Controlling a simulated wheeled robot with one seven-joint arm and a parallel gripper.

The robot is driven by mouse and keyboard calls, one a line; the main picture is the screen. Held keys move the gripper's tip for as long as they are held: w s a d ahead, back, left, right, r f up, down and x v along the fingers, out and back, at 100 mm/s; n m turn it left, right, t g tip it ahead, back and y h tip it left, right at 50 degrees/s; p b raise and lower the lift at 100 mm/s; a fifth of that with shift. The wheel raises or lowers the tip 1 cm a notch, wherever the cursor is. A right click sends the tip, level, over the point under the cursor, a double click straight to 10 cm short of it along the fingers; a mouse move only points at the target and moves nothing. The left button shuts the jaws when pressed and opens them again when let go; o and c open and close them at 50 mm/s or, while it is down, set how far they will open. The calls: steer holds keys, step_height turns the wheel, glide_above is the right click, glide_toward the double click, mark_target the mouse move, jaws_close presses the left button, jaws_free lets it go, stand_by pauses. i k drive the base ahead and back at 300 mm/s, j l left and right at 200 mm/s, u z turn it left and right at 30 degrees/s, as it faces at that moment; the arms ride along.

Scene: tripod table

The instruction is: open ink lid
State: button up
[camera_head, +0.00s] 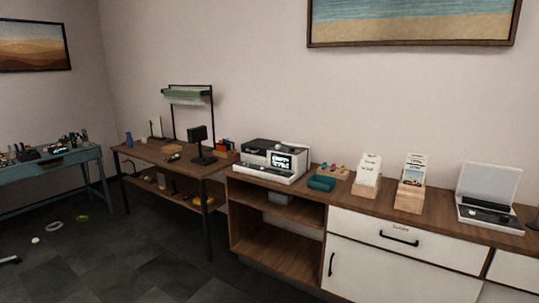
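No part in view is clearly an ink lid. A white and dark grey printer-like machine (272,160) stands on the wooden counter in the middle of the view, with a lit black and white screen on its front. Its dark top (263,146) looks closed, but it is too small to be sure. A white case (489,196) with its pale lid (490,181) raised stands on the counter at the right. What is inside the case is hard to make out. My gripper is not in view.
The counter (440,226) has white drawers, a door and open shelves. Card holders (366,178) and a teal object (321,183) stand between machine and case. A wooden desk (160,155) and blue table (50,172) are left. Small items lie on the dark floor (110,262).

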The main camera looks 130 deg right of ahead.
mark_target(258, 147)
steer(key=z, duration=4.35)
steer(key=i+z, duration=0.2)
steer(key=i+l, duration=0.1)
steer(key=i, duration=0.35)
steer(key=i+l+u, duration=0.1)
steer(key=i, duration=0.35)
steer(key=i+l, duration=0.15)
steer(key=i, duration=0.35)
steer(key=i+l+u, duration=0.1)
steer(key=i, duration=0.35)
steer(key=i+l, duration=0.15)
steer(key=i, duration=0.3)
steer(key=u, duration=0.05)
